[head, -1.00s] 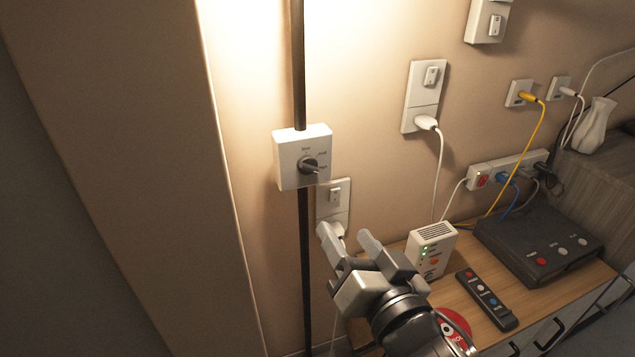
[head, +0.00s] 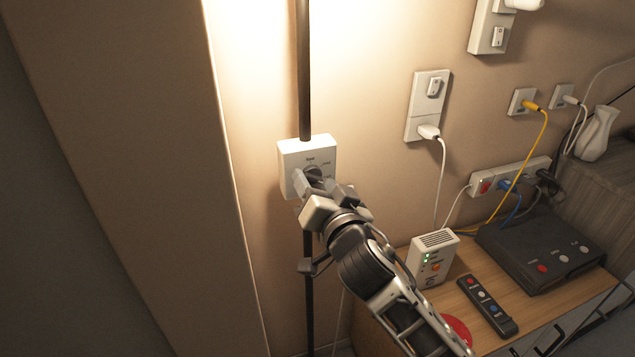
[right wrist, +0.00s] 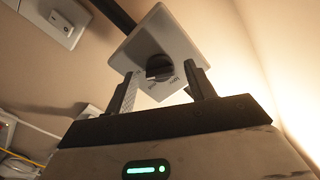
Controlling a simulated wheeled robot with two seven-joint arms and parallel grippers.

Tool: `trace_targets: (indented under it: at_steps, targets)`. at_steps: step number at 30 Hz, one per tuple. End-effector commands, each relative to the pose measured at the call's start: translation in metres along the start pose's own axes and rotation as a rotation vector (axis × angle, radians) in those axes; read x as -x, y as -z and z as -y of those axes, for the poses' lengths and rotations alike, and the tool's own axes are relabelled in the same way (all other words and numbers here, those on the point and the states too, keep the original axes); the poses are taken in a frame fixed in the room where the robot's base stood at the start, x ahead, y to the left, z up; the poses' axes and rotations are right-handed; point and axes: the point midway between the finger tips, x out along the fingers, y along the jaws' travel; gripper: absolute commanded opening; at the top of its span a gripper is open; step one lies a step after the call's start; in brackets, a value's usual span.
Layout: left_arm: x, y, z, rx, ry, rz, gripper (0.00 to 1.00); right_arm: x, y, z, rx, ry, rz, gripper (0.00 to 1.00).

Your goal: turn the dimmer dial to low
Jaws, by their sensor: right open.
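The dimmer is a white square box (head: 307,150) on the wall, with a dark round dial (head: 312,171) on its front. Small printed labels surround the dial; in the head view my gripper partly covers them. The right wrist view shows the dial (right wrist: 158,67) with its grip ridge lying roughly sideways; the labels are too small to read surely there. My right gripper (head: 313,179) is open at the dimmer, its two fingers on either side of the dial. In the right wrist view the fingers (right wrist: 162,75) look apart from the dial. My left gripper is not in view.
A dark vertical pole (head: 304,70) runs above and below the dimmer. A wall socket with a white plug (head: 428,131) is to the right. Below are a wooden cabinet top (head: 460,310), a white router (head: 433,258), a remote (head: 487,306) and a black box (head: 540,252).

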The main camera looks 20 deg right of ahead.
Motion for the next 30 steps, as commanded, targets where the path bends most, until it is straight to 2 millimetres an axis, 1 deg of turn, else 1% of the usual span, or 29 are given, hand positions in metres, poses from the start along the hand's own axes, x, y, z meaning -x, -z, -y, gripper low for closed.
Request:
trace_targets:
  at_steps: [3, 9, 10, 11, 12, 14, 15, 23, 30]
  targets:
    - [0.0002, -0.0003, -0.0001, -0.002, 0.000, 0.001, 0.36, -0.0032, -0.0003, -0.0002, 0.001, 0.000, 0.001, 0.55]
    - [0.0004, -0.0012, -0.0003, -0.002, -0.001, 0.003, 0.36, -0.0031, -0.0003, -0.0003, 0.001, 0.000, 0.001, 0.55]
    - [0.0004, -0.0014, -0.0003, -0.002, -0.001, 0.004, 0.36, -0.0031, -0.0003, -0.0003, 0.001, 0.000, 0.001, 0.49]
    - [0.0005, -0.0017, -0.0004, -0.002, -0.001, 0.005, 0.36, -0.0030, -0.0003, -0.0003, 0.001, 0.000, 0.001, 0.41]
    - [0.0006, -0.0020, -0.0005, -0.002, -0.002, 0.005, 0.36, -0.0030, -0.0003, -0.0003, 0.001, -0.001, 0.001, 0.29]
    - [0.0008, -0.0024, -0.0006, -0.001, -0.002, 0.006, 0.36, -0.0030, -0.0003, -0.0003, 0.001, -0.001, 0.001, 0.13]
    - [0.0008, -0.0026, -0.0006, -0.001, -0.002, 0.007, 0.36, -0.0029, -0.0003, -0.0003, 0.000, -0.001, 0.001, 0.10]
    - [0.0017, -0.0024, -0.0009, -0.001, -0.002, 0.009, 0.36, -0.0028, 0.0000, -0.0002, 0.016, -0.001, 0.001, 0.10]
    - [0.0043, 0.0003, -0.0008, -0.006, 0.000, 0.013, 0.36, -0.0030, 0.0012, 0.0000, 0.118, -0.003, 0.000, 0.10]
